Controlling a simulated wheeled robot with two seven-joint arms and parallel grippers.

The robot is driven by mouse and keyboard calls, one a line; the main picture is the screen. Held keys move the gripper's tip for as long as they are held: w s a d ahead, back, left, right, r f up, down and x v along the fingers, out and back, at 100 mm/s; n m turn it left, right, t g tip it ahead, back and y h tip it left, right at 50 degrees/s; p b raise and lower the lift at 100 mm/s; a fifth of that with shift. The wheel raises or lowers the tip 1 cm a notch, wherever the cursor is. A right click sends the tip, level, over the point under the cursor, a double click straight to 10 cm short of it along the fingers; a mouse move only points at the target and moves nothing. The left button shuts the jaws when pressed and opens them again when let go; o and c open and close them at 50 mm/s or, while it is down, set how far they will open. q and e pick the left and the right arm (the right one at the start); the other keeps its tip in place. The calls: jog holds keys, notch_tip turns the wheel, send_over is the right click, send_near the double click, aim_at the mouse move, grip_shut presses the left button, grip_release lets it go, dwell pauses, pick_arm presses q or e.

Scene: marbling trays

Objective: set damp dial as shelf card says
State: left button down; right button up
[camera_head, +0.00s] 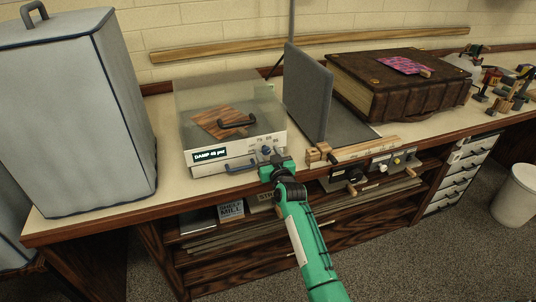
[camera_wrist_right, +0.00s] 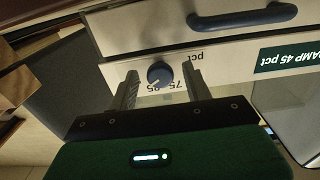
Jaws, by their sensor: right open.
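The damp box (camera_head: 230,140) is pale with a clear lid, and a wooden piece with a dark handle shows inside. Its display (camera_head: 209,154) reads DAMP and a figure, which the right wrist view shows upside down as 45 pct (camera_wrist_right: 290,57). The round blue-grey dial (camera_wrist_right: 160,73) is on the front panel, with printed numbers beside it, one looking like 75. My right gripper (camera_head: 272,163) is open at the panel, its fingers on either side of the dial; contact is unclear. Shelf cards (camera_head: 231,209) stand below the bench, only partly legible. My left gripper is out of view.
A blue handle (camera_wrist_right: 243,18) lies close to the dial. A grey upright board (camera_head: 308,93) and a thick brown book (camera_head: 400,85) stand to the right. A wooden rail (camera_head: 365,149) and several knobs line the front edge. A large grey covered case (camera_head: 75,115) stands left.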

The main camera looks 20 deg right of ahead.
jog(key=c, duration=1)
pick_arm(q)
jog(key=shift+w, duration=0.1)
pick_arm(e)
jog(key=shift+o, duration=0.2)
